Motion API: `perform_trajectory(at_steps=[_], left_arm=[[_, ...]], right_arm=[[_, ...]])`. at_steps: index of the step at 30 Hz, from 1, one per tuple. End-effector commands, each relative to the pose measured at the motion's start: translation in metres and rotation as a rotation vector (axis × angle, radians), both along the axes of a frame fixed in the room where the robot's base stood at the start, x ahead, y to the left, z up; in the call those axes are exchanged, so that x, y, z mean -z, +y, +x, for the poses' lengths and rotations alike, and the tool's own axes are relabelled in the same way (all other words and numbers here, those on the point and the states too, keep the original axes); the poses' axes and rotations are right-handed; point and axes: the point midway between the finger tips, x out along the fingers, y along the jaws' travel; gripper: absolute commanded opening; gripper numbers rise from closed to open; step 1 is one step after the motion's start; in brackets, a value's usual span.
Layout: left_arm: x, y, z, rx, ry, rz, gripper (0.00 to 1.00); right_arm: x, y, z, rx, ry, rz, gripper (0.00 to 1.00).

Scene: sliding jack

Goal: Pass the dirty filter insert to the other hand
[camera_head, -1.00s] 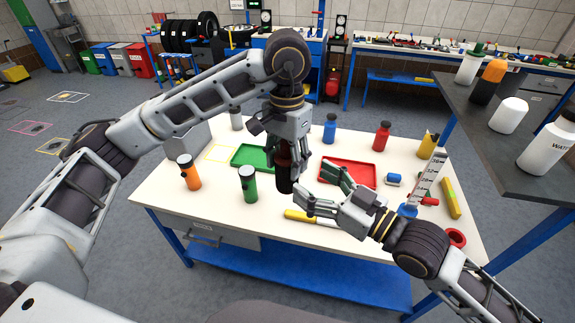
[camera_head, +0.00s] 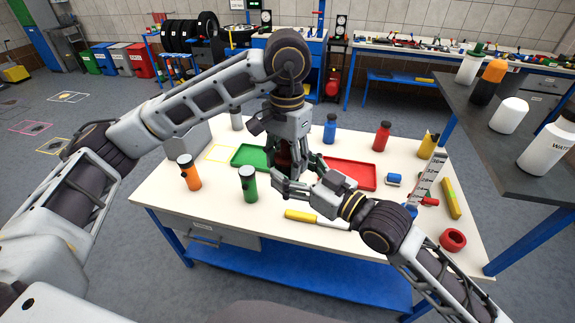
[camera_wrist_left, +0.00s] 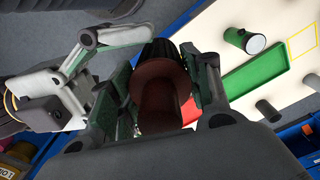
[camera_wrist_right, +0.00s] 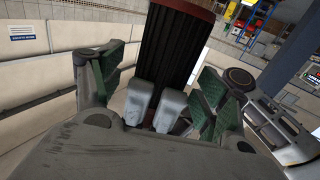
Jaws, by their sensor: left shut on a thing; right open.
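The dirty filter insert (camera_head: 283,157) has a dark red-brown cap and a black pleated body, and hangs upright above the table. My left gripper (camera_head: 291,140) points down and is shut on its cap; the left wrist view shows the cap (camera_wrist_left: 162,90) between the pads. My right gripper (camera_head: 283,182) is open at the insert's lower part, coming from the right. In the right wrist view the pleated body (camera_wrist_right: 172,48) stands between the spread green-padded fingers (camera_wrist_right: 158,85). Whether a pad touches it, I cannot tell. The lower body is partly hidden in the head view.
A green tray (camera_head: 243,151) and a red tray (camera_head: 372,180) lie on the white table (camera_head: 190,220). Orange (camera_head: 189,172) and green (camera_head: 248,183) bottles stand at left. A yellow-handled tool (camera_head: 300,215) lies in front. A dark shelf (camera_head: 480,130) with bottles stands at right.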

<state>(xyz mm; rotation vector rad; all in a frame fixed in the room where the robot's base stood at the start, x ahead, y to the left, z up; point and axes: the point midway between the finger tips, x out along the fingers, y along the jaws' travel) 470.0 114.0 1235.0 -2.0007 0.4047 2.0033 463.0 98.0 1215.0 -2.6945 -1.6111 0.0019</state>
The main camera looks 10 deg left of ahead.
Motion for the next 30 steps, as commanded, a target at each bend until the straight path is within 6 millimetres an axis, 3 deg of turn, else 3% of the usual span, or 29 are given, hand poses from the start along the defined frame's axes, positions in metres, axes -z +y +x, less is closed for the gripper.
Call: perform_trajectory(at_steps=[9, 20, 30], left_arm=[[0.000, 0.000, 0.000, 0.000, 0.000, 0.000, 0.23], [0.000, 0.000, 0.000, 0.000, 0.000, 0.000, 0.23], [0.000, 0.000, 0.000, 0.000, 0.000, 0.000, 0.23]], right_arm=[[0.000, 0.014, 0.006, -0.001, -0.001, 0.000, 0.75], [0.000, 0.015, 0.007, -0.001, 0.000, -0.001, 0.75], [0.000, 0.015, 0.007, -0.001, -0.001, 0.000, 0.32]])
